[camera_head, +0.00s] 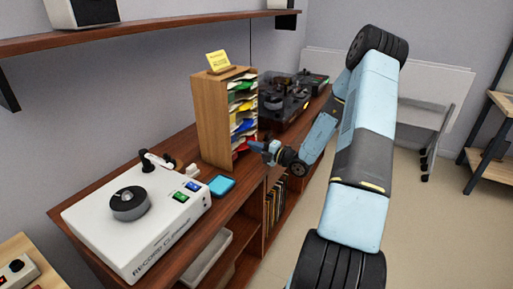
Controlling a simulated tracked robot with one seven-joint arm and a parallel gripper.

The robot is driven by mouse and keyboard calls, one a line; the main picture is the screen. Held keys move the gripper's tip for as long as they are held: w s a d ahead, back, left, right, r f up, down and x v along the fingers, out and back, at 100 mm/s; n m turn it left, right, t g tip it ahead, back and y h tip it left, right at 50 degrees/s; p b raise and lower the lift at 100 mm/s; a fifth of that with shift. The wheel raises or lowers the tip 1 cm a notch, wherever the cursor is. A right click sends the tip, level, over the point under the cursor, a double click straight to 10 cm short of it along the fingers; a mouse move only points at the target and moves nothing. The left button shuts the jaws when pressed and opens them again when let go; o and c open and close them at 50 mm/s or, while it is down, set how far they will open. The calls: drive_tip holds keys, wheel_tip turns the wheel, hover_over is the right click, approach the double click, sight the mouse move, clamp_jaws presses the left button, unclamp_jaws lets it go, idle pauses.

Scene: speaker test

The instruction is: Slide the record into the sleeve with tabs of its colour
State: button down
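A wooden sleeve rack (212,122) stands on the cabinet. Its open side faces right and holds several pale sleeves with coloured tabs, among them green (244,87), yellow (240,106), blue (243,127) and red (241,148). My gripper (262,148) is just right of the rack's lower slots, near the red tab. It is too small here to tell if its fingers are open or shut. I cannot make out a record in or near it. Whether the gripper touches the rack is unclear.
A white record cleaner (92,222) with a dark round platter part (130,204) sits at the front left. A dark turntable (284,98) stands behind the rack. A wall shelf (150,34) runs above.

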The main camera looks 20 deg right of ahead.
drive_tip(key=shift+w+a, duration=0.3)
drive_tip(key=shift+w, duration=0.05)
idle(0.5)
idle(0.3)
drive_tip(key=c, duration=1.3)
unclamp_jaws()
drive_tip(key=shift+c, duration=0.7)
drive_tip(key=shift+v, duration=3.6)
drive_tip(key=shift+r, duration=0.15)
